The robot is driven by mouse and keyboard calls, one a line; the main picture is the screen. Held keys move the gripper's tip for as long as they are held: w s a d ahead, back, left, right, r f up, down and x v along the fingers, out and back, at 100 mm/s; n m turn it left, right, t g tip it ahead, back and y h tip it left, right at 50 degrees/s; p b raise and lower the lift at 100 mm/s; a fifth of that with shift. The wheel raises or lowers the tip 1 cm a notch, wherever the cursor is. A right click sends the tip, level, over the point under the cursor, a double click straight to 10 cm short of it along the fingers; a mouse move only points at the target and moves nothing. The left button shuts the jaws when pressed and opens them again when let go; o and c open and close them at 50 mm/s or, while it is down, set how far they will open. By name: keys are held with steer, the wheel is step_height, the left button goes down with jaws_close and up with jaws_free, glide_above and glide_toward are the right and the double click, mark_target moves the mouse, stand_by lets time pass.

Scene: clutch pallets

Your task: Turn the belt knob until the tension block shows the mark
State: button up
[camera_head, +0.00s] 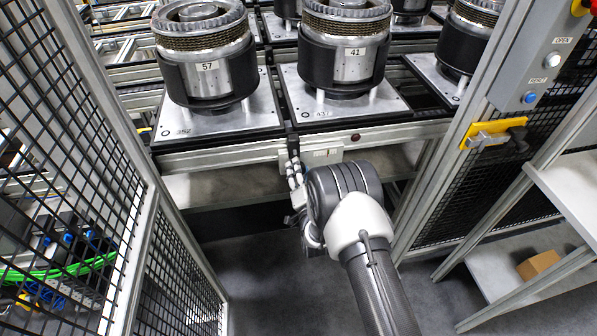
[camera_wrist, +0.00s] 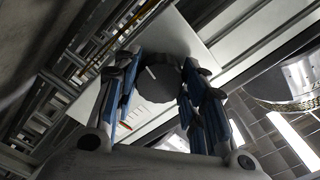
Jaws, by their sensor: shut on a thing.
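The belt knob (camera_wrist: 158,82) is a dark, round, ribbed knob with a white line on its face, seen in the wrist view. My gripper (camera_wrist: 159,68) has its blue-padded fingers on both sides of the knob and is shut on it. In the head view my gripper (camera_head: 293,168) hides the knob.
Metal pallets carry clutches numbered 57 (camera_head: 207,75) and 41 (camera_head: 353,62) above the conveyor rail (camera_head: 225,155). Mesh fencing (camera_head: 85,150) stands left. A post with buttons and a yellow latch (camera_head: 493,133) stands right, by a shelf with a cardboard box (camera_head: 538,264).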

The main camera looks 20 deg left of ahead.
steer(key=shift+m, duration=0.6)
steer(key=o, duration=1.1)
steer(key=v, duration=1.2)
steer(key=shift+f, duration=0.1)
